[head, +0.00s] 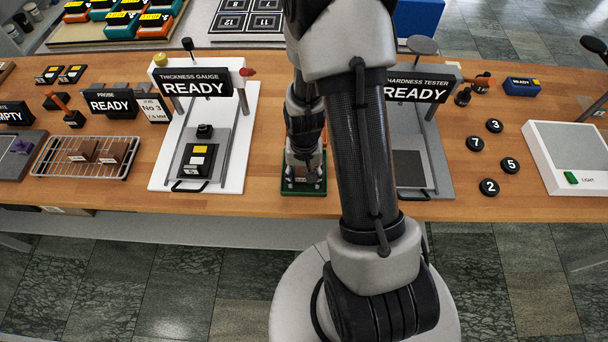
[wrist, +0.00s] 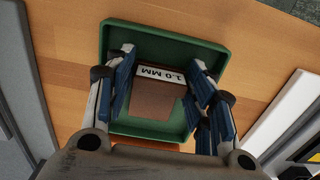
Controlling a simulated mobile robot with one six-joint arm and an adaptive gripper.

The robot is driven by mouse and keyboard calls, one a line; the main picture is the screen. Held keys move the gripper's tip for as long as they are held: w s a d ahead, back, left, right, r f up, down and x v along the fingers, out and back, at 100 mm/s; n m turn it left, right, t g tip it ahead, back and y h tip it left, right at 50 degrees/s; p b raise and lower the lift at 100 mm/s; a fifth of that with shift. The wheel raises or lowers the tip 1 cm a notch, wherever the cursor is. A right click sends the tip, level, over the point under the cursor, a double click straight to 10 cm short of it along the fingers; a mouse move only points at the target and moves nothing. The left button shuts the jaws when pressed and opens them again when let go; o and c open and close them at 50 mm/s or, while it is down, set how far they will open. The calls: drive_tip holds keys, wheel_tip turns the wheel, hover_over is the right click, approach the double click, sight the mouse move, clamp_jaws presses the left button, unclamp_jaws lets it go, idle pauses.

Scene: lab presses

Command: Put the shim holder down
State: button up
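The shim holder (wrist: 157,101) is a brown block with a white "1.0 MM" label along one edge. Narrow gaps seem to show between pads and holder. In the head view the same green tray (head: 289,187) sits near the table's front edge, mostly hidden under my arm.
The thickness gauge (head: 212,152) stands left of the tray and the hardness tester (head: 440,165) right of it, both close. A wire rack (head: 42,172) with brown pieces lies farther left. Numbered black discs (head: 474,144) and a white light box (head: 575,155) are at the right.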

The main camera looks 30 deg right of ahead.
drive_tip(key=o, duration=0.3)
drive_tip(key=s+a+r+n+t+p, duration=0.1)
drive_tip(key=s+a+r+n+p, duration=0.15)
drive_tip(key=r, duration=1.05)
drive_tip(key=s+a+r+n+t+p, duration=0.1)
drive_tip(key=a+r, duration=0.2)
drive_tip(key=r, duration=1.1)
drive_tip(key=s+a+r+n+t, duration=0.2)
drive_tip(key=s+a+r, duration=0.3)
drive_tip(key=s+r, duration=0.3)
drive_tip(key=shift+s+r+n+t, duration=0.3)
drive_tip(key=shift+s+n, duration=0.35)
drive_tip(key=shift+s, duration=0.4)
drive_tip(key=shift+a+f, duration=0.1)
wheel_tip(320, 180, down, 3)
drive_tip(key=b, duration=0.3)
drive_tip(key=shift+f+b, duration=0.2)
drive_tip(key=shift+b, duration=0.1)
